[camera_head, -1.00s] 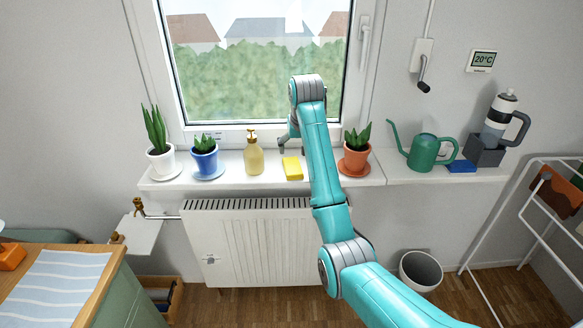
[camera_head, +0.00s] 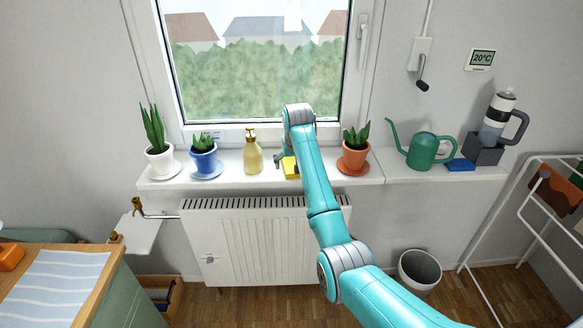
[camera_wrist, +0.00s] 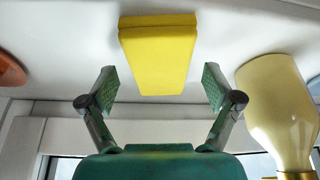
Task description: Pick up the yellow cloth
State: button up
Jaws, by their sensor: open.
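The yellow cloth (camera_head: 291,173) is a folded block lying on the white windowsill, partly covered by my arm in the head view. In the wrist view the cloth (camera_wrist: 158,50) lies ahead of my gripper (camera_wrist: 158,84), whose fingers are open and apart. The cloth's near end reaches roughly between the fingertips in the picture, with visible gaps on both sides. In the head view my gripper (camera_head: 284,159) is low over the sill at the cloth, mostly hidden by the arm.
A soap bottle (camera_head: 253,158) stands close left of the cloth and shows in the wrist view (camera_wrist: 278,110). A terracotta pot (camera_head: 355,157) stands to the right. Blue (camera_head: 204,162) and white (camera_head: 160,160) pots stand further left. The window (camera_head: 255,70) is behind the sill (camera_head: 225,180).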

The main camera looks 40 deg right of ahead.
jog(key=shift+c, duration=0.2)
jog(key=c, duration=1.1)
